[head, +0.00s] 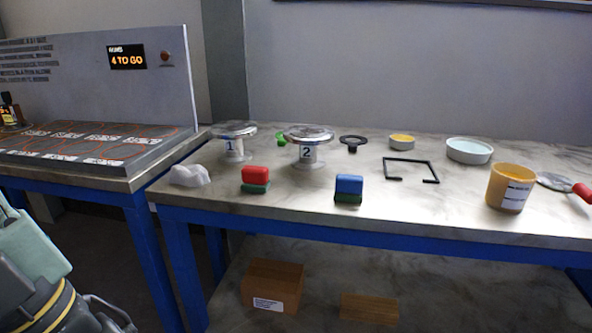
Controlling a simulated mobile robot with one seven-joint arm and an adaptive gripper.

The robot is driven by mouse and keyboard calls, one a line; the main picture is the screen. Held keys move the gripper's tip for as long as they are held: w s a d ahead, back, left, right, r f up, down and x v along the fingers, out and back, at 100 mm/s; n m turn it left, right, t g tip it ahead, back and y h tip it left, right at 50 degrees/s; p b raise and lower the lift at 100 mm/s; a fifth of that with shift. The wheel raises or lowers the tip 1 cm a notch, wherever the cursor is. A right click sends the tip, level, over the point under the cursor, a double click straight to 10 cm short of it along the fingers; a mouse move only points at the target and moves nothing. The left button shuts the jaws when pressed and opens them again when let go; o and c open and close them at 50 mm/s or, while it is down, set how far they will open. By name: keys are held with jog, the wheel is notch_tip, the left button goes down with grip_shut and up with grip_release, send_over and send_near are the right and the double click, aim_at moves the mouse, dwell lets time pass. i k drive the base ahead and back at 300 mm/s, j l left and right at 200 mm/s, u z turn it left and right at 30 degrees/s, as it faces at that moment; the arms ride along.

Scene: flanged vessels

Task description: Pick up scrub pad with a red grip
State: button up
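The scrub pad with a red grip (255,175) sits near the front left of the grey bench top, with its red block on top and a dark green pad (255,188) underneath. It stands apart from its neighbours. A similar scrub pad with a blue grip (348,185) sits to its right, also on a green pad. Parts of my arm show at the lower left, below and left of the bench. A grey curved part at the bottom edge may belong to my gripper, but its fingertips do not show clearly. Nothing of mine touches the red-gripped pad.
A white crumpled lump (190,175) lies left of the red grip. Two flanged vessels, 1 (234,148) and 2 (308,155), stand behind. A black bracket (411,162), orange-yellow cup (510,187) and white dish (469,150) are farther right.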

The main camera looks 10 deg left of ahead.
aim_at(254, 179)
jog(key=i+l+u, duration=0.1)
jog(key=u, duration=1)
jog(key=i+l+u, duration=0.1)
jog(key=l+u, duration=0.8)
